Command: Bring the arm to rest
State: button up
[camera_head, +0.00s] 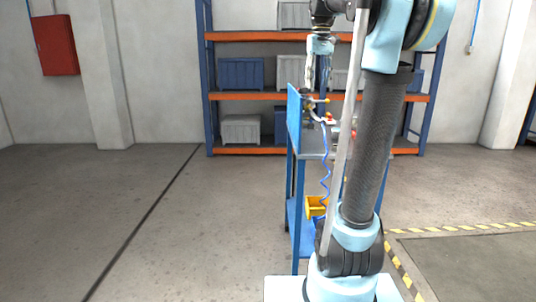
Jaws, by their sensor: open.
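My arm rises on the right side of the view, and its dark forearm and light-blue joints cover part of the scene. My gripper (317,84) hangs pointing down at the upper middle, above the blue cart. It is open and I see nothing held in it. Small fittings with yellow and red parts (316,102) are on the cart just below the gripper. I cannot tell whether the fingertips touch them. My arm hides the right part of the cart.
The blue cart (293,120) stands behind my arm, with a coiled blue hose (326,170) and a yellow bin (315,206). A blue-and-orange shelf (250,37) with grey and blue crates stands at the back wall. A red box (56,45) hangs left. Floor at left is clear.

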jog(key=s+f, duration=0.9)
jog(key=f, duration=0.4)
jog(key=s+f+m+t, duration=0.1)
jog(key=s+f, duration=0.9)
jog(key=f, duration=0.4)
jog(key=s+f+m, duration=0.1)
jog(key=s+f, duration=0.8)
jog(key=f, duration=0.4)
jog(key=shift+s+d+f+t, duration=0.15)
jog(key=shift+s+d+t, duration=0.15)
jog(key=shift+s+t, duration=0.1)
jog(key=shift+w+f, duration=0.2)
jog(key=shift+w, duration=0.25)
